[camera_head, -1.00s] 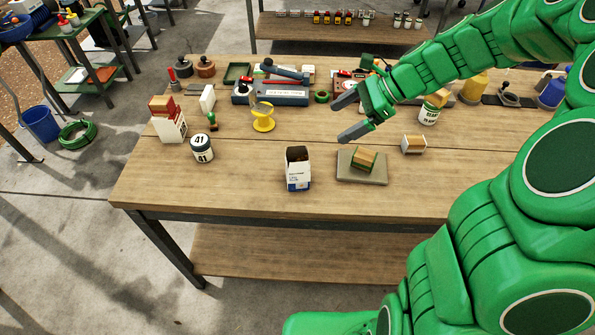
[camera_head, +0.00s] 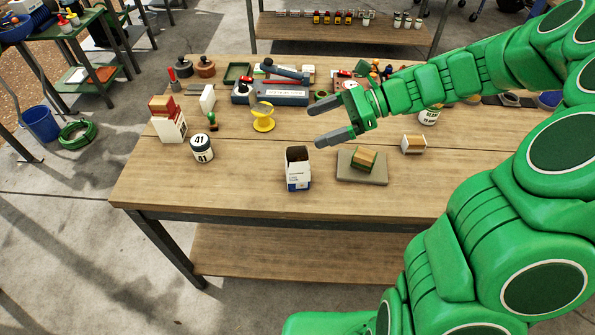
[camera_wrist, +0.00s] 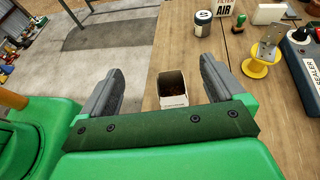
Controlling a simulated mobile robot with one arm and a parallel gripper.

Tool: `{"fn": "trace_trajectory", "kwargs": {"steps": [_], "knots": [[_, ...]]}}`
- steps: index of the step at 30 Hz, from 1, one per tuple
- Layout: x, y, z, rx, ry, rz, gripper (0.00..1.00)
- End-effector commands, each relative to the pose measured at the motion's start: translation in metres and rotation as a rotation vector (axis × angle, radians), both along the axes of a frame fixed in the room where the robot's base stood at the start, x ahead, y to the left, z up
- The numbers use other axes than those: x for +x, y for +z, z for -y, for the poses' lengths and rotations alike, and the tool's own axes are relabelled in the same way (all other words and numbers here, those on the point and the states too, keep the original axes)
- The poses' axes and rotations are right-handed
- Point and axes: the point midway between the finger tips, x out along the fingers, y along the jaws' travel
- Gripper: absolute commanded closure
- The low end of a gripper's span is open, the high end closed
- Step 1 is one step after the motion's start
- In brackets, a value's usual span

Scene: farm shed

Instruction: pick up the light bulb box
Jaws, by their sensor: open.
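An open-topped white box with a blue lower part, apparently the light bulb box (camera_head: 298,176), stands upright near the front middle of the workbench. Its inside looks dark, and its contents are too unclear to tell. In the wrist view the box (camera_wrist: 173,100) shows between and beyond the two fingers. My gripper (camera_head: 317,122) is open and empty, above the bench and behind the box in the head view. In the wrist view the fingers of my gripper (camera_wrist: 162,72) are spread wide on either side of the box, not touching it.
Right of the box, a grey slab (camera_head: 374,178) carries a small wood-and-green block (camera_head: 363,160). A jar marked 41 (camera_head: 202,150) and a yellow spool (camera_head: 263,121) stand to the left and behind. The bench (camera_head: 225,195) is clear left of the box.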

Motion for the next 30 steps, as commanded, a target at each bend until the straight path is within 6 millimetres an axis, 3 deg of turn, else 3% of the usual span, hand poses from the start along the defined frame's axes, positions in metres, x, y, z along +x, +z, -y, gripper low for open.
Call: {"fn": "trace_trajectory", "kwargs": {"steps": [9, 13, 20, 30], "knots": [[0.0, -0.063, 0.0, 0.001, 0.001, -0.004, 0.04], [-0.001, -0.082, -0.001, 0.002, 0.002, -0.003, 0.04], [-0.001, -0.096, -0.003, 0.0, 0.003, -0.001, 0.04], [-0.005, -0.105, -0.027, 0.002, 0.003, -0.001, 0.04]]}}
